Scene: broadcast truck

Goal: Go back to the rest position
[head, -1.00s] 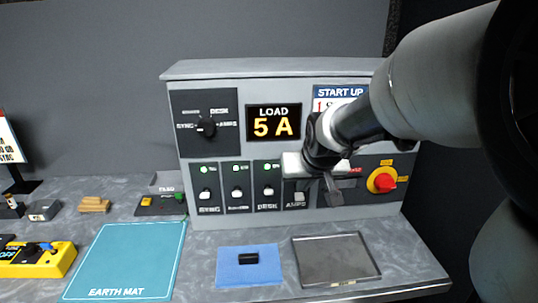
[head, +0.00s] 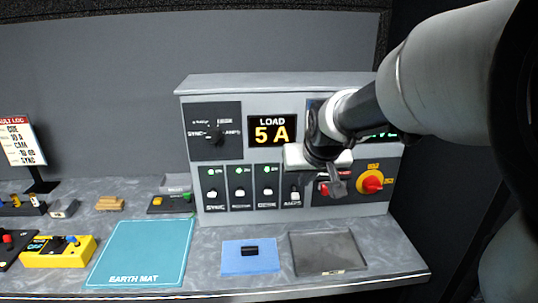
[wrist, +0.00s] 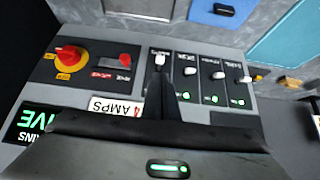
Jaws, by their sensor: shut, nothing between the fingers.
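My gripper (head: 338,184) is shut and empty, in front of the right half of the grey control panel (head: 220,88). It appears apart from the panel. In the wrist view, which shows the panel upside down, the closed fingers (wrist: 160,88) lie in front of the AMPS column. The AMPS switch (wrist: 160,60) shows just beyond the fingertips; it also shows in the head view (head: 294,192). The lights of the other three switches are green. The AMPS light is hidden.
A red knob on a yellow disc (head: 372,182) and a small red switch (head: 323,188) are near my gripper. On the bench are a metal tray (head: 328,268), a blue cloth with a black piece (head: 250,265), and the earth mat (head: 140,280). Free air lies before the panel.

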